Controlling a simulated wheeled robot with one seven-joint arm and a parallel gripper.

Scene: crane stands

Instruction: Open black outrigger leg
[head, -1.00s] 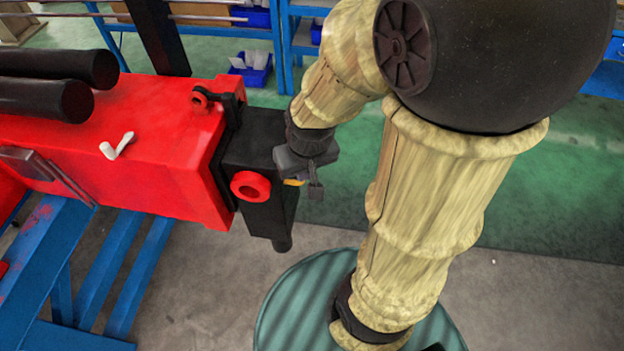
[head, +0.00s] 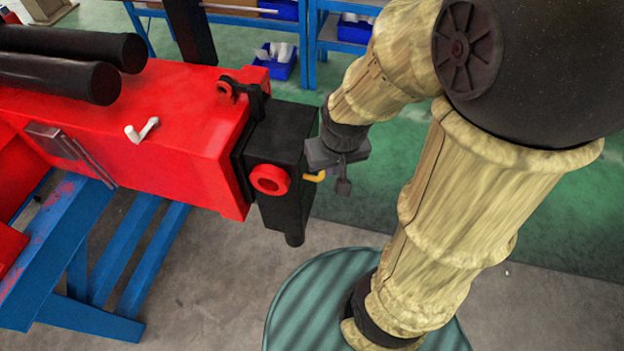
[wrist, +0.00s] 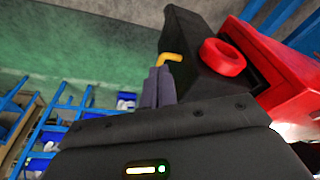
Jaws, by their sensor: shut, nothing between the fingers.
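The black outrigger leg (head: 286,150) stands at the right end of the red beam (head: 185,140), with a red ring (head: 270,180) on its near face. A yellow handle (head: 315,177) sticks out from its right side. My gripper (head: 343,187) is just right of the leg, with its fingers shut and empty. In the wrist view, the fingertips (wrist: 158,72) are close to the bent yellow handle (wrist: 170,58). I cannot tell whether they touch it. The black leg (wrist: 200,60) and red ring (wrist: 222,57) lie to the right of the fingers there.
A blue frame (head: 100,270) supports the red beam. Two black cylinders (head: 70,65) and a white handle (head: 142,130) are on top of the beam. Blue shelving (head: 312,50) with bins stands behind. Open floor (head: 210,285) lies below the leg.

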